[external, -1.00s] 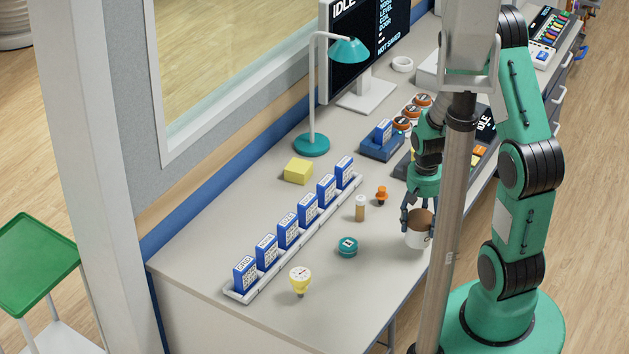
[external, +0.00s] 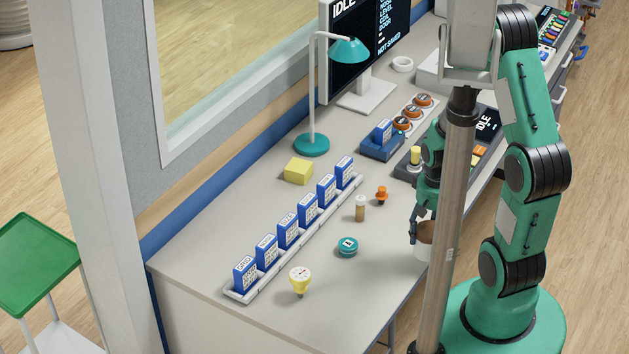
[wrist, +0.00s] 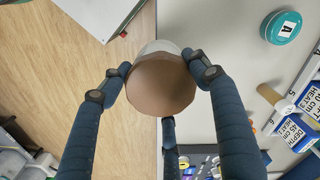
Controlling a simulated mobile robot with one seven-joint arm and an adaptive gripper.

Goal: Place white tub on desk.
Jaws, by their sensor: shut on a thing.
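The white tub (external: 423,252) has a brown top and shows at the desk's right edge in the external view, partly hidden by a grey pole. In the wrist view its brown round top (wrist: 161,84) fills the middle, with a strip of white side behind it. My gripper (external: 420,226) is shut on the tub, with fingers on both sides of it and a third below in the wrist view (wrist: 158,80). The desk (external: 330,290) is pale grey. In the wrist view the tub overlaps the desk's edge, with wood floor to its left. I cannot tell whether it touches the desk.
The desk's front right surface is clear. The grey pole (external: 446,220) stands close by.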

